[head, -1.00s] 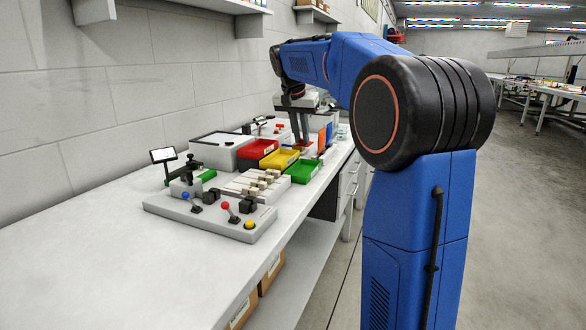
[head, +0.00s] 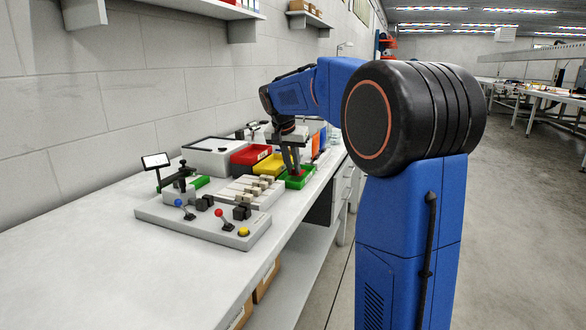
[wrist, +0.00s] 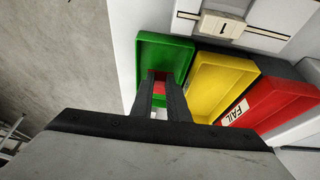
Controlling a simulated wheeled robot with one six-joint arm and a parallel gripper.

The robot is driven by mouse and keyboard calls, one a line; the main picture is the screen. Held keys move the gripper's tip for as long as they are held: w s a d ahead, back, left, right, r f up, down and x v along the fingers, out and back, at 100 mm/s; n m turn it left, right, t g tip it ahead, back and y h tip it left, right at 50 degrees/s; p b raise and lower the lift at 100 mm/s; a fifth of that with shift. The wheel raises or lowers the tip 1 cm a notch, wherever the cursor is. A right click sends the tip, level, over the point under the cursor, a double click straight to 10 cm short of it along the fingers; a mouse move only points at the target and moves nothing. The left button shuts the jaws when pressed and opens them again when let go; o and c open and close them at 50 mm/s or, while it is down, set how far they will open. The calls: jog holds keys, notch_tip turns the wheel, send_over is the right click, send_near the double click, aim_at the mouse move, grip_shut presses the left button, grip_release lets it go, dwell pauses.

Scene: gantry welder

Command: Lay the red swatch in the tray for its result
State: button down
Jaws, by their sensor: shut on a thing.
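My gripper (wrist: 158,98) is shut on the red swatch (wrist: 158,86), which shows as a small red patch between the fingers in the wrist view. The fingers point down over the green tray (wrist: 165,47). Whether the swatch touches the tray floor I cannot tell. In the head view my gripper (head: 293,171) is at the green tray (head: 307,178), and the swatch is mostly hidden. The yellow tray (wrist: 222,78) is beside the green one. The red tray (wrist: 283,98), labelled FAIL, is beyond the yellow one.
Pale blocks in a rack (head: 249,190) lie just before the trays. A grey box (head: 211,153) stands near the wall.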

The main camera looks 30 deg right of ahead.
jog(key=shift+f, duration=0.4)
jog(key=shift+f, duration=0.6)
jog(key=c, duration=1.7)
grip_release()
jog(key=shift+r, duration=0.1)
jog(key=shift+r, duration=0.2)
jog(key=v, duration=1.2)
jog(key=shift+r, duration=0.35)
